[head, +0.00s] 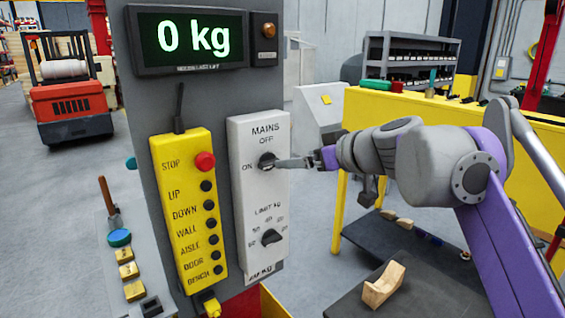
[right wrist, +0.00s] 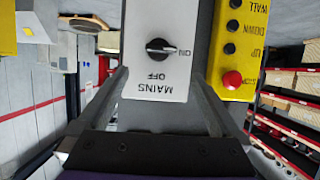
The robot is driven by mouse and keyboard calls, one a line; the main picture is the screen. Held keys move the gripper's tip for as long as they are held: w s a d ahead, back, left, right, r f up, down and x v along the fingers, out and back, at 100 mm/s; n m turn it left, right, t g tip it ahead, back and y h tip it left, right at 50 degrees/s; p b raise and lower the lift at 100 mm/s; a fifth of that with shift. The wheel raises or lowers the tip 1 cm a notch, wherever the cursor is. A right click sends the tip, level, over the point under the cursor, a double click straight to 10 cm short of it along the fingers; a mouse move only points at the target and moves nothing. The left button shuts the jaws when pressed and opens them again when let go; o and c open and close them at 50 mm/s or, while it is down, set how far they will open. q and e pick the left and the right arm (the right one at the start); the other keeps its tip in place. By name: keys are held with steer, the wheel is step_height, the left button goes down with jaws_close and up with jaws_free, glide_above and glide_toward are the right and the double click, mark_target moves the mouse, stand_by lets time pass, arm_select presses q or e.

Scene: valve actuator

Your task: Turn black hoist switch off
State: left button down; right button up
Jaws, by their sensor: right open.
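The black hoist switch (head: 267,161) is a round knob under the words MAINS and OFF on a white panel (head: 262,192). It also shows in the right wrist view (right wrist: 159,48), upside down, with its pointer toward ON. My right gripper (head: 284,162) reaches in from the right in the head view, its fingers close to the knob. In the right wrist view the right gripper (right wrist: 163,78) is open, one finger either side of the white panel's image, nothing between them. Whether a finger touches the knob I cannot tell. My left gripper is not in view.
A second black knob (head: 271,237) marked LIMIT kg sits lower on the white panel. A yellow pendant (head: 188,210) with a red stop button (head: 204,161) hangs just left. A display (head: 193,38) above reads 0 kg. A yellow bench (head: 440,130) stands behind my right arm.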

mark_target(271, 162)
steer(key=x, duration=1)
steer(key=shift+s+f, duration=0.1)
